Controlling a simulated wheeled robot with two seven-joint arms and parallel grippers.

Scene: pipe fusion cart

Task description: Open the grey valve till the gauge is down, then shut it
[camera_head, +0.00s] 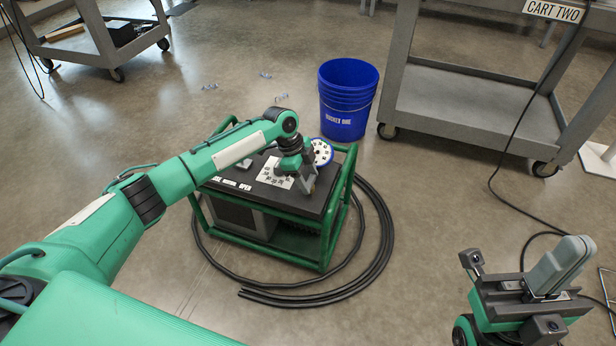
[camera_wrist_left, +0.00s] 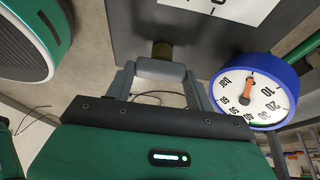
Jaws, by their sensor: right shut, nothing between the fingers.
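My left gripper (camera_head: 307,180) is over the top of the green-framed cart (camera_head: 325,238), beside the gauge. In the left wrist view its fingers (camera_wrist_left: 161,75) sit on both sides of the grey valve handle (camera_wrist_left: 160,69) and appear to touch it. My right gripper (camera_head: 522,290) is shut and empty at the lower right, away from the cart.
A black hose (camera_head: 375,255) lies coiled around the cart on the floor. A blue bucket (camera_head: 346,100) stands behind it. A grey trolley (camera_head: 475,100) stands at the right back, and another (camera_head: 90,40) at the left back. Floor right of the hose is mostly clear.

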